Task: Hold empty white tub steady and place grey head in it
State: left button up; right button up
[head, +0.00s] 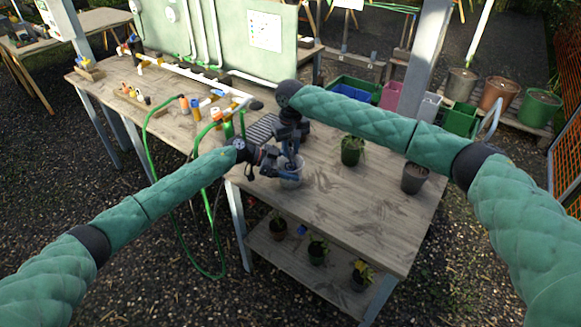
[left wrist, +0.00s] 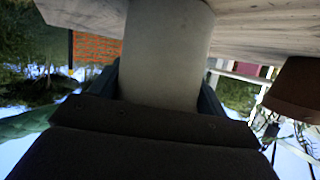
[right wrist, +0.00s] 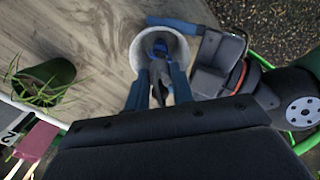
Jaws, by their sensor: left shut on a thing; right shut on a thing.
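The white tub (head: 291,181) stands on the near left part of the wooden table. My left gripper (head: 279,170) is shut on the tub from the left; its pale wall (left wrist: 165,50) fills the space between the fingers in the left wrist view. My right gripper (head: 291,150) is directly above the tub, pointing down. In the right wrist view it is shut on a small dark grey piece, apparently the grey head (right wrist: 160,85), over the tub's round opening (right wrist: 138,52). The fingers hide much of the head. I cannot tell whether it touches the tub's bottom.
A green potted plant (head: 352,151) and a dark pot (head: 415,178) stand right of the tub. A dark slatted tray (head: 263,129) lies behind it. Pipe fittings and a green hose (head: 147,150) are at the left. The table's front right is clear.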

jog(key=o, duration=1)
notch_tip(320, 180, up, 12)
jog(key=shift+f, duration=0.1)
pick_arm(q)
jog(key=o, duration=1)
jog(key=shift+o, duration=0.2)
jog(key=shift+a, duration=0.1)
